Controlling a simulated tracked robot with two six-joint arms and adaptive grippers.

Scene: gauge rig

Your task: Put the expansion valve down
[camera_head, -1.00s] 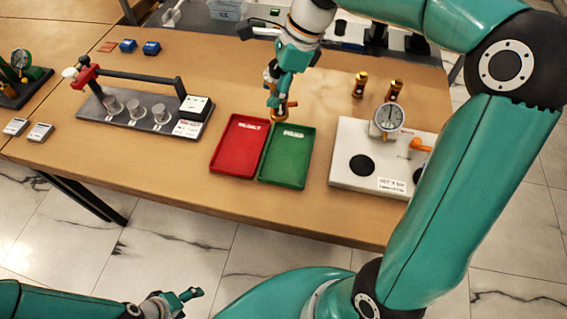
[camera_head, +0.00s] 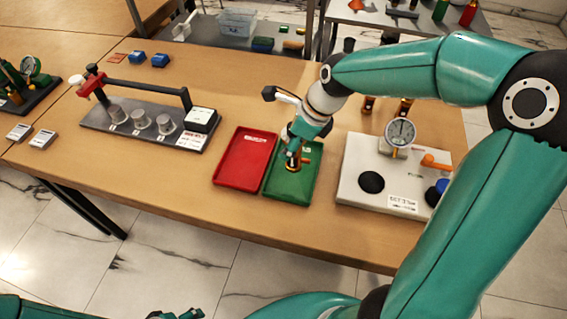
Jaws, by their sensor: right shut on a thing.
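The expansion valve (camera_head: 293,167) is a small brass piece with an orange side stub. My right gripper (camera_head: 293,152) is shut on it and holds it upright over the upper part of the green tray (camera_head: 285,187). I cannot tell whether its base touches the tray floor. The red tray (camera_head: 240,173) lies beside the green one on the left and looks empty. My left gripper (camera_head: 180,314) shows only partly at the bottom edge, away from the table; its fingers are too cut off to judge.
A white gauge block (camera_head: 350,186) with a dial (camera_head: 400,132) stands right of the green tray. Brass parts (camera_head: 405,106) stand behind it, partly hidden by my arm. A black rig (camera_head: 140,137) with metal cylinders is at left. The table front is clear.

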